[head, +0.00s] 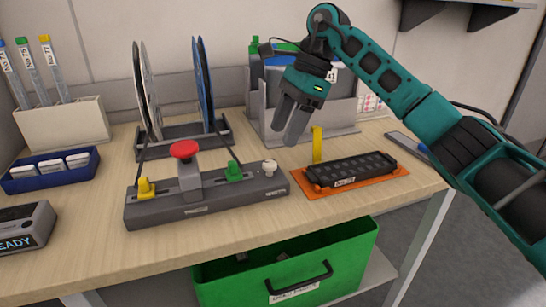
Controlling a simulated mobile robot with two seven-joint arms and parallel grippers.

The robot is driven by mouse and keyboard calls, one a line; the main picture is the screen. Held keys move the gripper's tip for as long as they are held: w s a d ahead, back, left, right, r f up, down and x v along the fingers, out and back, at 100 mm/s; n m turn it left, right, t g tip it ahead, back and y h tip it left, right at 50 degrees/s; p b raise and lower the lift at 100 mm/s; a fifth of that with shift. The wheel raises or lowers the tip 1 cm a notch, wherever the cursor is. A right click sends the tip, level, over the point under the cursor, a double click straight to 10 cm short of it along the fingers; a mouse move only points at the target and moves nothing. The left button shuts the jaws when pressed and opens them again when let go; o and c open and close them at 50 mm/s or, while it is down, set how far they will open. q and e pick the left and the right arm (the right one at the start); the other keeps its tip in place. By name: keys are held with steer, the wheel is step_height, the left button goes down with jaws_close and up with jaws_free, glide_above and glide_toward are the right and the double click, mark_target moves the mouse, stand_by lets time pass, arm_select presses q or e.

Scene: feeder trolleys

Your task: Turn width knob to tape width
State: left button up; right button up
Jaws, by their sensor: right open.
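A grey fixture (215,200) lies along the front of the wooden bench. A small cream knob (270,168) stands at its right end and looks like the width knob; any markings around it are too small to read. The fixture also bears a red mushroom-shaped button (184,150) on a grey post, a yellow clip (146,188) and a green clip (233,172). My right gripper (286,137) is open and empty, fingers pointing down, above and behind the cream knob and apart from it. My left gripper is out of view.
Two tape reels (206,85) stand behind the fixture. A black tray on an orange mat (398,171), with a yellow upright post (317,145), lies to the right. A grey holder (342,112) stands behind. A green bin (340,255) sits below the bench.

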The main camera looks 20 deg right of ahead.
mark_target(271, 163)
steer(key=x, duration=0.6)
steer(key=shift+a+b, duration=0.1)
steer(key=shift+b, duration=0.25)
steer(key=shift+a+f, duration=0.1)
steer(key=shift+f, duration=0.3)
steer(key=c, duration=1.1)
steer(key=shift+o, duration=0.2)
